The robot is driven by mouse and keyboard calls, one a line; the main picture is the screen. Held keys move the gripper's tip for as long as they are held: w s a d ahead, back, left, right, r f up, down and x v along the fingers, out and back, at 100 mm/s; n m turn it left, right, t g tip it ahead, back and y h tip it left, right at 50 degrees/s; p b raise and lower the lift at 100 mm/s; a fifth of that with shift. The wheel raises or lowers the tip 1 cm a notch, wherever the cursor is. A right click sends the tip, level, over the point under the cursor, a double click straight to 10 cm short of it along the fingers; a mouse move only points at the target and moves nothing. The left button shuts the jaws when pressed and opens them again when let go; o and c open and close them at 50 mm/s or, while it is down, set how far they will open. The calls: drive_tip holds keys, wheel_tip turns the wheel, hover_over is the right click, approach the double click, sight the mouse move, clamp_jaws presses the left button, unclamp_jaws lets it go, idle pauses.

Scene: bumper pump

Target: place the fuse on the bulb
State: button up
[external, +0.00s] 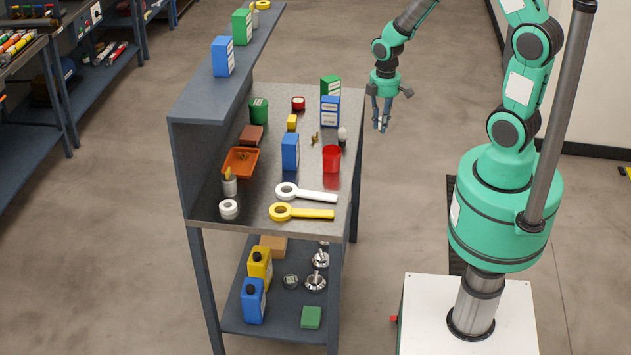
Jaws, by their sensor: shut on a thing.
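The bulb (342,134), small with a pale rounded top and a dark lower part, stands upright near the right edge of the workbench top. My gripper (382,125) points down in the air to the right of the bench, apart from the bulb and higher than the bench top. Its fingers are shut on a small, thin thing that looks like the fuse, mostly hidden between the fingertips. Its shape and markings are too small to tell.
The bench top (255,208) holds a red cup (332,159) in front of the bulb and a blue-and-white box (330,110) behind it. A taller blue box (290,152) stands further left. Open floor (410,190) lies between the bench and my base.

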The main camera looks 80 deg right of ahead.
hover_over(342, 128)
drive_tip(key=shift+f+b, duration=0.3)
drive_tip(key=shift+f, duration=0.45)
drive_tip(key=shift+f, duration=0.1)
drive_tip(key=shift+f, duration=1.65)
drive_tip(key=shift+f+b, duration=0.2)
drive_tip(key=shift+b, duration=0.1)
drive_tip(key=o, duration=1)
drive_tip(key=shift+c, duration=0.2)
drive_tip(key=shift+r, duration=0.15)
